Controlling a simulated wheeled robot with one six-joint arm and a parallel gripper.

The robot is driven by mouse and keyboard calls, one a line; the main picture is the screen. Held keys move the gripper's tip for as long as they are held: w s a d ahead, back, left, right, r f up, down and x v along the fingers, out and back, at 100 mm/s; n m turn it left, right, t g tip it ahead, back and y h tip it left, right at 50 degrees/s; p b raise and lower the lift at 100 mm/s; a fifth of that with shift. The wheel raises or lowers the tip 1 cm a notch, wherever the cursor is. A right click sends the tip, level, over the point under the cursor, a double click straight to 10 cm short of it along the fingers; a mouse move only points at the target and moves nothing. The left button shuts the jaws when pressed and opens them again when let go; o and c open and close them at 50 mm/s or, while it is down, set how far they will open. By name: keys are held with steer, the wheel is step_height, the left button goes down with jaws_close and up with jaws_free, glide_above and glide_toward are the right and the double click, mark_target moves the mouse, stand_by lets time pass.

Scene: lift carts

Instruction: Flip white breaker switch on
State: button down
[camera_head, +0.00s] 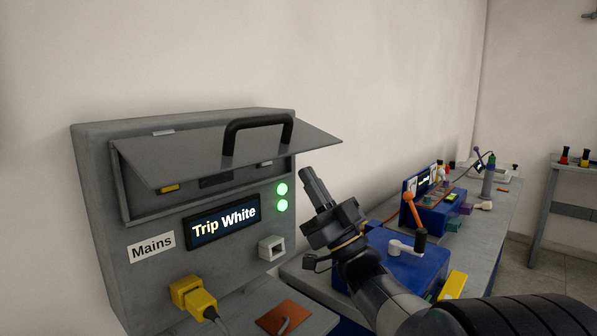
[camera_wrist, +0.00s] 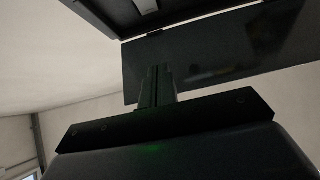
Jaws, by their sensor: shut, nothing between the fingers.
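A grey breaker box (camera_head: 90,190) labelled "Mains" is on the left, by the wall. Its hinged lid (camera_head: 200,165) with a black handle (camera_head: 258,130) is swung up and sticks out over the breaker opening. Under the lid a yellow switch (camera_head: 170,188) shows; I cannot make out the white breaker switch, as the lid hides most of the opening. The display (camera_head: 223,221) reads "Trip White". My gripper (camera_head: 307,174) is shut and empty, right of the box near the lid's right corner. In the wrist view its fingers (camera_wrist: 157,85) point up toward the dark lid panel (camera_wrist: 220,55).
Two green lights (camera_head: 282,197) glow on the box front. A yellow plug (camera_head: 194,298) with a cable sits below, near a grey socket (camera_head: 271,248). A workbench with a blue box (camera_head: 385,262) and an orange-handled lever (camera_head: 413,214) stands right, behind my arm.

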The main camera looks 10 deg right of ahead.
steer(key=v, duration=0.3)
steer(key=shift+s+d, duration=0.2)
steer(key=shift+s, duration=0.15)
